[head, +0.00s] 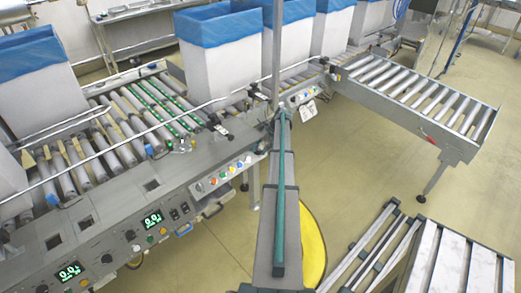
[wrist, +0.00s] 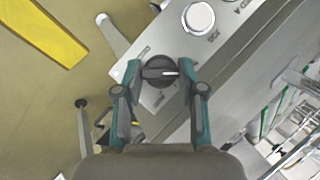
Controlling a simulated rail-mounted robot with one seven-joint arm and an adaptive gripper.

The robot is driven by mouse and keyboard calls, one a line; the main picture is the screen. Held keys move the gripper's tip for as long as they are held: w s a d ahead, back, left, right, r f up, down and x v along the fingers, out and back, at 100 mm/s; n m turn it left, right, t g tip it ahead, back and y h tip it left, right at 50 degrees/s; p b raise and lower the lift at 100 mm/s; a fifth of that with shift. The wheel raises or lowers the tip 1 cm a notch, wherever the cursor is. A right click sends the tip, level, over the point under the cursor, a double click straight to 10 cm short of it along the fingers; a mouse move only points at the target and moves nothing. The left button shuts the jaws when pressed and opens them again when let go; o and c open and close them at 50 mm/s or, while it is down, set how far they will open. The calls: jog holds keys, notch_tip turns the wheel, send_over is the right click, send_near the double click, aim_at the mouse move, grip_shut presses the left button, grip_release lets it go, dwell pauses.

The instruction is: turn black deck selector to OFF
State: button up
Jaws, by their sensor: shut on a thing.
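The black deck selector (wrist: 160,75) is a round knob with a raised bar on a grey control panel, at upper middle of the wrist view. Its white pointer mark lies toward the right of the picture. My gripper (wrist: 158,68) has its two teal and dark fingers on either side of the knob, closed on it. The small printed labels around the knob are too blurred to read. In the head view my arm hides the spot where the gripper is, and I cannot make out the selector there.
A white round button (wrist: 198,17) sits on the same panel beside the knob. A roller conveyor (head: 130,125) carries white boxes with blue liners (head: 40,85). A side roller table (head: 415,90) stands at right. A yellow floor patch (head: 312,240) and open floor lie beside my arm.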

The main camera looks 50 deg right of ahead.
jog(key=shift+m, duration=0.3)
jog(key=m+t, duration=0.1)
jog(key=m+y, duration=0.1)
jog(key=m, duration=0.1)
jog(key=shift+s+d+f+t, duration=0.1)
jog(key=shift+s+f+t, duration=0.05)
jog(key=shift+t, duration=0.25)
jog(key=shift+s+m+t+y+b, duration=0.1)
jog(key=shift+m+t+y+b, duration=0.1)
jog(key=shift+m+t, duration=0.65)
jog(key=shift+m+t+y+b, duration=0.15)
jog(key=shift+m+t, duration=0.2)
jog(key=shift+m, duration=0.9)
jog(key=o, duration=1.1)
jog(key=shift+o, duration=0.2)
